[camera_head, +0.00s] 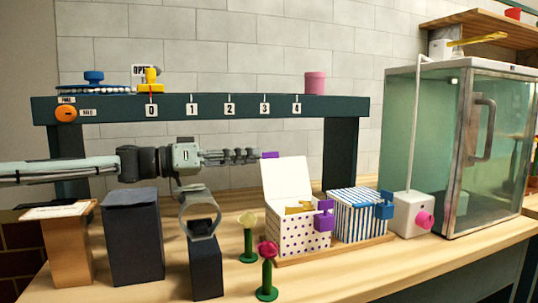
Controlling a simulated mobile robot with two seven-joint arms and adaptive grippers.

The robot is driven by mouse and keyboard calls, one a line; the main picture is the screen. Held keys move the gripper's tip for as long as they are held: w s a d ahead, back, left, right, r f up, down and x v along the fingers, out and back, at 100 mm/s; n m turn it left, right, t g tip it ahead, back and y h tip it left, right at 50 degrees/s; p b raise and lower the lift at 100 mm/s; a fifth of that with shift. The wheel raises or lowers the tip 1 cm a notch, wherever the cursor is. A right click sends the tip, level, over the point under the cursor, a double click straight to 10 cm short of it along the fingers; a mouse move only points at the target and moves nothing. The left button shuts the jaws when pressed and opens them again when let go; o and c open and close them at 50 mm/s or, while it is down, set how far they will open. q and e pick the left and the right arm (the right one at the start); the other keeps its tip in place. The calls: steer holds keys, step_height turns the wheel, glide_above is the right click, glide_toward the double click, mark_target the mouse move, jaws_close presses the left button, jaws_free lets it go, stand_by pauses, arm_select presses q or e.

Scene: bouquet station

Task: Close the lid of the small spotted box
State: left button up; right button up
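The small spotted box (300,237) is white with dark dots and stands at the centre right. Its white lid (287,183) is raised, close to upright at the back, with a purple tab (270,155) at its upper left corner. A purple block (324,222) is on the box's right front. Something yellow (298,209) shows inside. My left gripper (255,156) reaches in level from the left, its fingertips close to the purple tab. I cannot tell whether they touch it. Its fingers appear edge-on, so their opening is unclear. My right gripper is not in view.
A blue-striped box (358,217) stands right beside the spotted one on a wooden board (288,261). A dark overhead rail (200,110) spans behind. A glass cabinet (425,130) is at right.

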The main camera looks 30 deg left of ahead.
mark_target(270, 155)
arm_select(q)
steer(key=shift+b+x, duration=0.75)
steer(key=shift+x, duration=2.1)
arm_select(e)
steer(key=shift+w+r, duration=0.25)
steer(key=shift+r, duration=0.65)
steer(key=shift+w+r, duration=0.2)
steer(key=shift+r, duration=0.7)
arm_select(q)
steer(key=shift+c, duration=0.2)
jaws_close()
